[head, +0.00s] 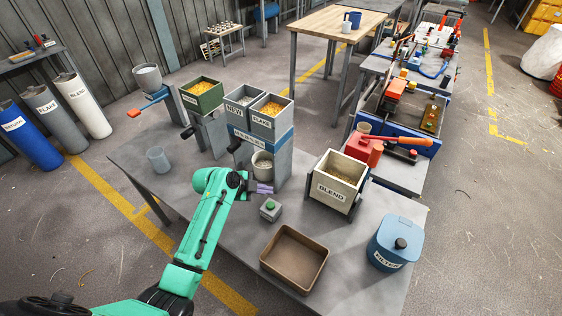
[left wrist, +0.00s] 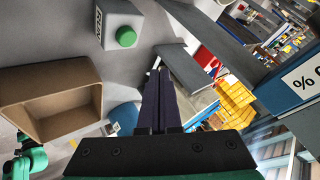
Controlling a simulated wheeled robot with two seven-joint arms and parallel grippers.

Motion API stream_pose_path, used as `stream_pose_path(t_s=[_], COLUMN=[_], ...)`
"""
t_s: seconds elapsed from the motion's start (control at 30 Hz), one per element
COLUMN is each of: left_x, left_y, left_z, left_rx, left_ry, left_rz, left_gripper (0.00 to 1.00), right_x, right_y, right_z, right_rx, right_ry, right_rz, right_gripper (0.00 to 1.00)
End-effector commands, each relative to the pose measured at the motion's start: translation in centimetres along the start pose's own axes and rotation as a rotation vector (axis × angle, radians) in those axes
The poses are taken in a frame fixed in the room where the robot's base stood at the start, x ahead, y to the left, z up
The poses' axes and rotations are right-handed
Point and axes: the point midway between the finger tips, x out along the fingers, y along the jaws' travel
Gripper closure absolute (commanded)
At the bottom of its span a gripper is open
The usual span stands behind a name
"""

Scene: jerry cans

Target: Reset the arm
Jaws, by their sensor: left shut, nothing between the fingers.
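My left arm is green and reaches in over the table (head: 215,235) in the head view. Its left gripper (head: 265,188) is shut and empty, with purple fingers pointing right, in front of the blue-and-grey dispenser stand (head: 283,150). In the left wrist view the gripper's two dark fingers (left wrist: 158,90) lie together. A grey box with a green button (head: 270,209) stands just below and right of the fingertips; it also shows at the top of the left wrist view (left wrist: 120,28). My right gripper is not in view.
A brown tray (head: 295,258) lies near the front edge, with a blue FILTER can (head: 394,243) to its right. A BLEND bin (head: 338,182) stands behind the tray. A clear cup (head: 158,160) stands at left. A cream pot (head: 263,166) sits inside the stand.

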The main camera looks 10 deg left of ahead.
Motion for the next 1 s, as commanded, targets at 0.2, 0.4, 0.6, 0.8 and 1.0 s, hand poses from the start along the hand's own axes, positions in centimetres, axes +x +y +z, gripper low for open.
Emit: stream_pose_path(t_s=[0.2, 0.4, 0.6, 0.8, 1.0], left_x=[-0.3, -4.2, -9.3, -13.7, -17.1], left_y=[1.0, 8.1, 12.9, 15.8, 17.8], left_z=[0.2, 1.3, 1.8, 1.8, 2.0], left_rx=[-0.042, -0.425, -0.798, -1.073, -1.298], left_ry=[-0.019, -0.212, -0.407, -0.537, -0.634], left_rz=[0.016, 0.079, 0.031, -0.059, -0.165], left_gripper=[1.0, 1.0, 1.0, 1.0, 1.0], right_x=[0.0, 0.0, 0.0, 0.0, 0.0], right_y=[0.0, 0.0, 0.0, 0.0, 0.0], right_z=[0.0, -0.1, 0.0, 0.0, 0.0], right_rx=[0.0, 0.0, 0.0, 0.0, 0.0], right_ry=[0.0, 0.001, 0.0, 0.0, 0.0], right_rz=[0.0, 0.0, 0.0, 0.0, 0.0], right_gripper=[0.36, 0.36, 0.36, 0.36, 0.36])
